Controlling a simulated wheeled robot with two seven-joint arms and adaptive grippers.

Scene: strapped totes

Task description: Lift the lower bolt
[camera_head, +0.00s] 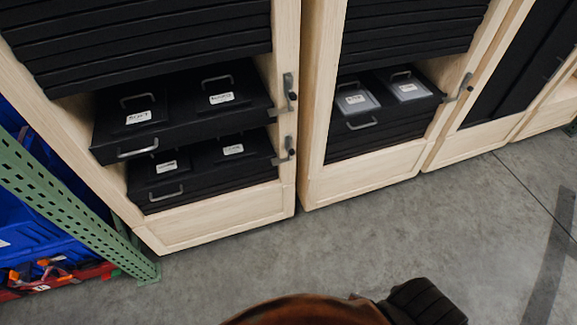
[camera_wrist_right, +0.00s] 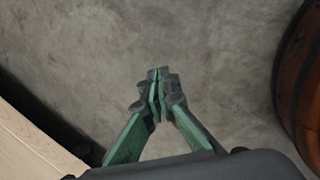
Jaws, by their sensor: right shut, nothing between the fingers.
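Two dark metal bolts sit one above the other on the right post of the left wooden cabinet (camera_head: 285,195) in the head view. The lower bolt (camera_head: 289,148) is beside the lower pulled-out black drawer (camera_head: 205,180), with its latch plate reaching to the left. The upper bolt (camera_head: 290,93) is beside the drawer above (camera_head: 185,125). My right gripper (camera_wrist_right: 158,73) is shut and empty over bare floor in the right wrist view, with no bolt near its fingertips. My left gripper is in neither view.
A second cabinet (camera_head: 365,175) to the right has an open drawer with lidded totes and a bolt (camera_head: 464,84). A green perforated rack post (camera_head: 65,190) and blue bins (camera_head: 45,225) stand at left.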

